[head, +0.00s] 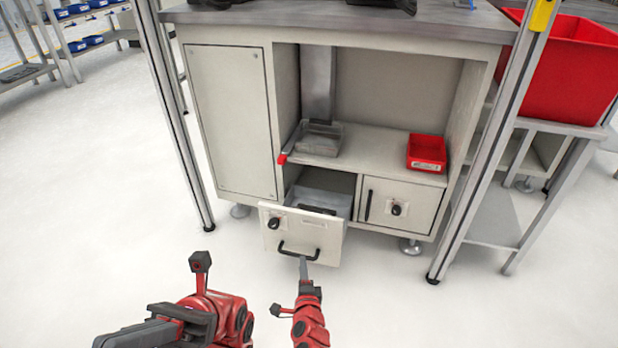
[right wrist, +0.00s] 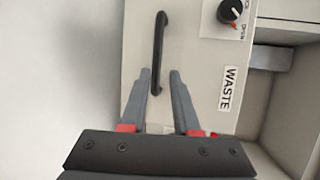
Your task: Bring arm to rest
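A light drawer (head: 302,238) with a black handle (head: 298,250) is pulled out of the lower cabinet. In the right wrist view, the drawer front (right wrist: 192,62) carries a "WASTE" label and a black knob. My right gripper (head: 303,262) is in front of the drawer, close to the handle. In the right wrist view, its two fingers (right wrist: 160,72) are spread apart, with the lower end of the handle (right wrist: 159,50) showing between the tips; contact cannot be told. My left gripper (head: 135,336) is at the bottom left, over the floor, partly cut off.
The workbench (head: 230,110) has a closed drawer (head: 385,205) on the right. A grey tray (head: 315,140) and a red bin (head: 427,152) stand on its shelf. Metal posts (head: 490,140) flank the bench. A large red crate (head: 570,75) is at right. Floor at left is clear.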

